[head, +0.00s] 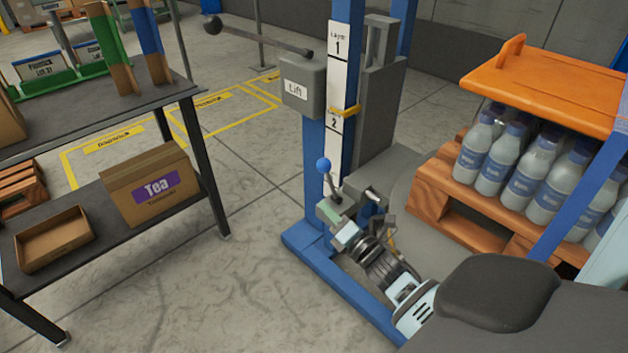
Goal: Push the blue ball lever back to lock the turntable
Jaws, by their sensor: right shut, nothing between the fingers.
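The blue ball lever (324,165) stands on a small base at the foot of the blue column, its thin grey rod rising to the blue ball. My right gripper (346,233) comes in from the lower right and is low, just below and to the right of the lever's rod. It is shut and empty; its fingertips are hard to make out, and I cannot tell whether they touch the lever or its base. The grey turntable (403,187) lies to the right, partly under a wooden pallet (432,207). My left gripper is not in view.
Bottles (508,158) under an orange tray (545,88) stand on the pallet. The blue column (313,185) carries a grey Lift box (304,88) with a black-ball lever (213,25). A dark shelf (110,230) with a Tea box (152,187) stands left. Floor between is clear.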

